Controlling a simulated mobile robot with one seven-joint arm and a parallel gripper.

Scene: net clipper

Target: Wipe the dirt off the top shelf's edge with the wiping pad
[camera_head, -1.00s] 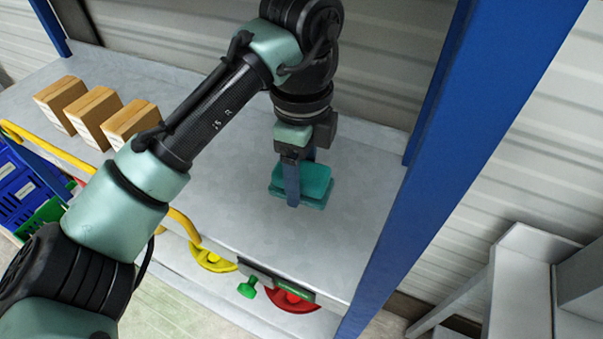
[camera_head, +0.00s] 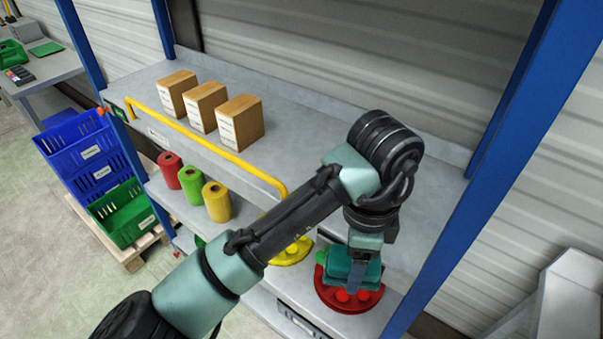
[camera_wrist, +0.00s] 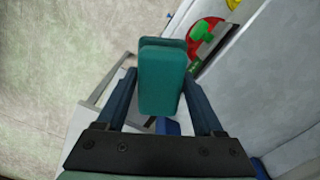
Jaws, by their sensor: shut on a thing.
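The top shelf (camera_head: 312,120) is grey; its right front edge is partly hidden behind my arm in the head view. My gripper (camera_head: 352,265) is shut on the teal wiping pad (camera_head: 365,272) and holds it out by the right end of the shelf's front edge. In the wrist view the pad (camera_wrist: 162,85) sits between the two fingers, with floor behind it and the shelf (camera_wrist: 270,95) to its right. A dark strip (camera_wrist: 213,45) shows along the shelf edge beside the pad; I cannot tell whether it is dirt. Contact between pad and edge cannot be told.
Three cardboard boxes (camera_head: 206,106) stand on the top shelf behind a yellow rail (camera_head: 215,152). Red, green and yellow rolls (camera_head: 217,202) and a red round part (camera_head: 345,298) are below. A blue post (camera_head: 500,165) rises close right of my gripper. Crates (camera_head: 90,165) stand left.

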